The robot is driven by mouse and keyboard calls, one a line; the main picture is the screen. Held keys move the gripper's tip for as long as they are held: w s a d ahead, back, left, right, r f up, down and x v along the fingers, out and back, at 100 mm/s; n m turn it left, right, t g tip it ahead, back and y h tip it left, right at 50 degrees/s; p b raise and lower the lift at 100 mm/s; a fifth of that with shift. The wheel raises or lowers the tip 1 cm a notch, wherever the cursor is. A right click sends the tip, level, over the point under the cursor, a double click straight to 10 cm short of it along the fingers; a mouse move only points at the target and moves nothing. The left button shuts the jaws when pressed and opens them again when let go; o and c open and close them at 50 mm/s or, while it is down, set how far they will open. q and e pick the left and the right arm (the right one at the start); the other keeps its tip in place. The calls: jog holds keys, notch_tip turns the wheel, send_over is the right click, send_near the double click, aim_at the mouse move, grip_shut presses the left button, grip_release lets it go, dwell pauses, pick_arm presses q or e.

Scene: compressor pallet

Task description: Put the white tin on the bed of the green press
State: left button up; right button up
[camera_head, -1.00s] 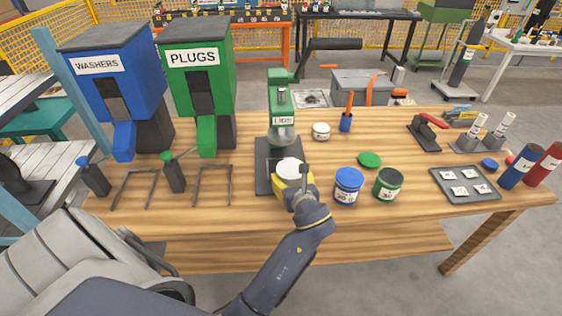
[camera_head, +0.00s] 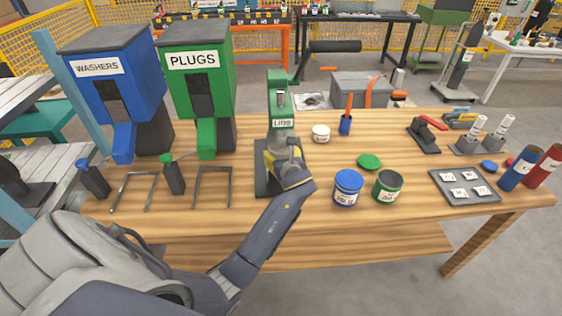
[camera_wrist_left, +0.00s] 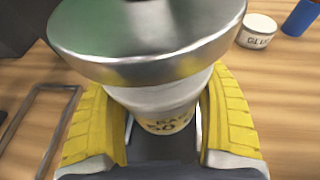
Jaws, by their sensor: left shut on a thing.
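The green press (camera_head: 279,100) stands at the back middle of the table, with its dark bed (camera_head: 263,183) in front. My left gripper (camera_head: 289,160) is over the bed, below the press head. In the left wrist view its yellow fingers (camera_wrist_left: 160,112) are shut on the white tin (camera_wrist_left: 165,98), which has a printed label. A round metal disc of the press (camera_wrist_left: 150,40) hangs close over the tin and hides its top. In the head view my gripper hides most of the tin, and I cannot tell whether it touches the bed. My right gripper is not in view.
A white glue tin (camera_head: 321,132) and a blue cup (camera_head: 345,123) stand right of the press. A blue tin (camera_head: 348,187), a green tin (camera_head: 387,185) and a green lid (camera_head: 369,160) lie nearer the front right. Wire frames (camera_head: 212,186) lie at left.

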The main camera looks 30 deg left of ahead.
pick_arm(q)
jog(key=shift+f, duration=1.4)
jog(key=o, duration=1.2)
jog(key=shift+f, duration=0.1)
jog(key=shift+o, duration=0.2)
jog(key=v, duration=1.2)
jog(key=shift+d, duration=0.1)
